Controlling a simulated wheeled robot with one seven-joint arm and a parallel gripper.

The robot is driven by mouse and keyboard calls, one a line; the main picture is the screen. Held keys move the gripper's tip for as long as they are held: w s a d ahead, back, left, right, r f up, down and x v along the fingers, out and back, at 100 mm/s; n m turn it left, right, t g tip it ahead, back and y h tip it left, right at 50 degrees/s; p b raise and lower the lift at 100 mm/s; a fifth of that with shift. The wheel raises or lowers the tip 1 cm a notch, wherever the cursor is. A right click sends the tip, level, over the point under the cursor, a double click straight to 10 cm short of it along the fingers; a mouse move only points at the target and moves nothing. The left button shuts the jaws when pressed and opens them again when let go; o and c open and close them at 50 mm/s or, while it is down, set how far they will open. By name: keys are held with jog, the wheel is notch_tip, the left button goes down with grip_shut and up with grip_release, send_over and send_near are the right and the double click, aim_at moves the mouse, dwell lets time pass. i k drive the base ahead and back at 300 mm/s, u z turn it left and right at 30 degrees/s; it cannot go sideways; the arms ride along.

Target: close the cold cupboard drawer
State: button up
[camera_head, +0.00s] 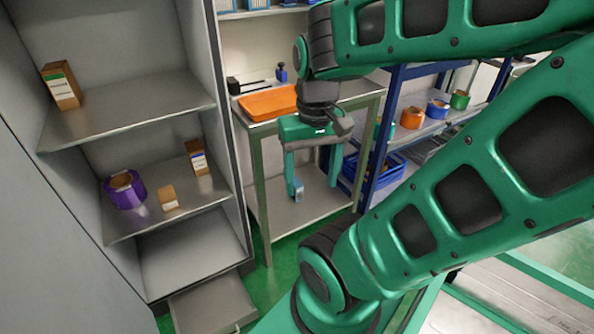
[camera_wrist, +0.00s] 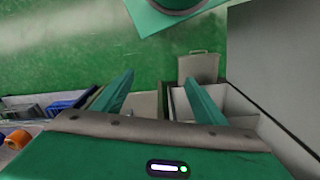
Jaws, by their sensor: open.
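The cold cupboard (camera_head: 225,120) stands at the left in the head view, its front open to its shelves. Its drawer (camera_head: 212,305) sticks out at the bottom, low over the green floor, and is cut off by the frame's lower edge. In the wrist view a grey panel with a small handle, apparently the drawer (camera_wrist: 198,68), lies beyond the fingers. My gripper (camera_head: 313,180) is open and empty, pointing down in front of the metal table, right of the cupboard and apart from the drawer. Its two spread fingers also show in the wrist view (camera_wrist: 160,95).
The cupboard shelves hold a purple tape roll (camera_head: 124,189) and several cartons. The metal table (camera_head: 262,150) with an orange tray (camera_head: 268,103) stands right of the cupboard. A blue rack (camera_head: 385,140) with tape rolls is farther right. Green floor (camera_head: 268,285) shows beside the drawer.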

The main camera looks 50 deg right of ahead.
aim_at(221, 303)
jog(key=u, duration=1.3)
jog(key=k, duration=0.6)
jog(key=z, duration=1.3)
jog(key=i, duration=0.5)
jog(key=u, duration=0.05)
